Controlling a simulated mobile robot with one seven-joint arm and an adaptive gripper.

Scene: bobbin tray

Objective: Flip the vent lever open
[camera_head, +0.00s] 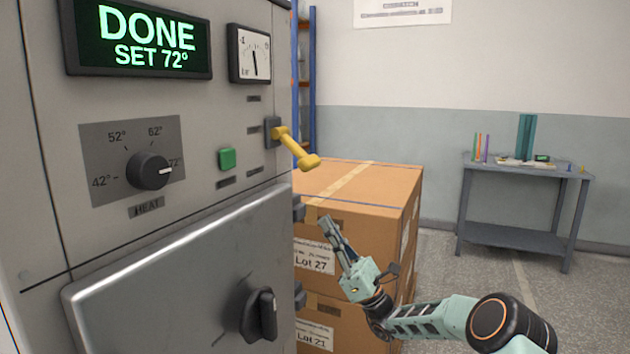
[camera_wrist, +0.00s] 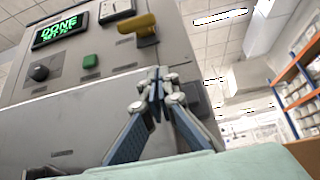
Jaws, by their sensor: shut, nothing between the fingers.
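The yellow vent lever (camera_head: 295,149) sits on a dark mount at the right edge of the machine's front and slants down to the right, ending in a round knob. It also shows in the wrist view (camera_wrist: 137,25), above the fingers. My gripper (camera_head: 327,222) is below the lever and slightly right of it, in front of the stacked boxes, with its fingers pointing up and apart from the lever. In the wrist view the fingertips (camera_wrist: 157,76) are together with nothing between them.
The machine has a display (camera_head: 143,38) reading DONE, SET 72°, a heat knob (camera_head: 149,171), a green button (camera_head: 227,159), a gauge (camera_head: 250,54) and a door (camera_head: 190,285) with a dark handle. Cardboard boxes (camera_head: 375,190) stand close beside it. A grey table (camera_head: 525,172) is farther back.

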